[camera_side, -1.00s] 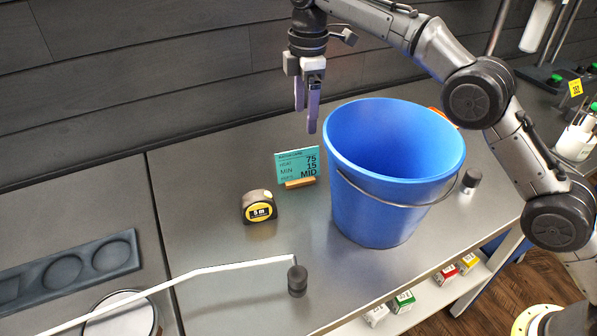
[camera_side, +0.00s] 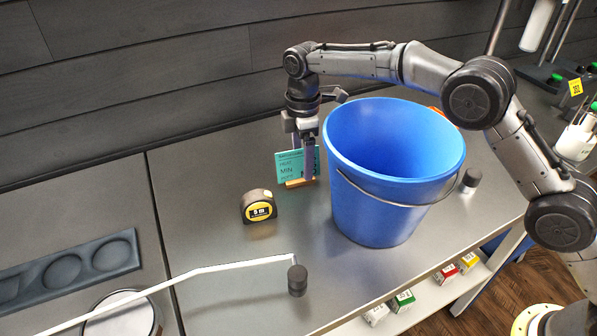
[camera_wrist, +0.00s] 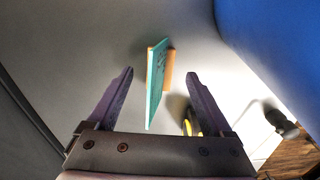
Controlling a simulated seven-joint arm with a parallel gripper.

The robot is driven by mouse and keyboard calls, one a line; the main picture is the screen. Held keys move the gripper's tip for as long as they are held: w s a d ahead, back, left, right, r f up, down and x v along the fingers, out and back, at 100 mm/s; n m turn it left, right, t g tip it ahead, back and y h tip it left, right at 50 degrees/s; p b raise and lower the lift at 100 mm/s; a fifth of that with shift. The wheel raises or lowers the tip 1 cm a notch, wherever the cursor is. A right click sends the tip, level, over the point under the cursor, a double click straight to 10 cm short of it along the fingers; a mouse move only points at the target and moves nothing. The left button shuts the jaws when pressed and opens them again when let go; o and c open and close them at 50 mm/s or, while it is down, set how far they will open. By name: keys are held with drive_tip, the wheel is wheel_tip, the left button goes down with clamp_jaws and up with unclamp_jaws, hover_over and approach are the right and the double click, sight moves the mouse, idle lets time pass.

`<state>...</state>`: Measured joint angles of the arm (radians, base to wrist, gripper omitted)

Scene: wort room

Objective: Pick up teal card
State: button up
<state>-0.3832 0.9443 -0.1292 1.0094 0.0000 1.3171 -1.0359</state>
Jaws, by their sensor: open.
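The teal card (camera_side: 287,167) stands upright in a small wooden holder (camera_side: 301,183) on the grey worktop, left of the blue bucket. My gripper (camera_side: 304,174) points down at the card and covers its right part in the side view. In the wrist view the card (camera_wrist: 155,82) shows edge-on between the two open fingers of my gripper (camera_wrist: 158,80), with clear gaps on both sides. The holder (camera_wrist: 169,68) shows there on the card's right. No contact between fingers and card is visible.
The blue bucket (camera_side: 385,195) stands close to the right of my gripper. A tape measure (camera_side: 259,206) lies in front of the card. A white rod with a black knob (camera_side: 297,280) is nearer the front. The dark panelled wall (camera_side: 150,80) is behind.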

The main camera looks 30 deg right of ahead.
drive_tip(key=shift+f, duration=1.8)
clamp_jaws()
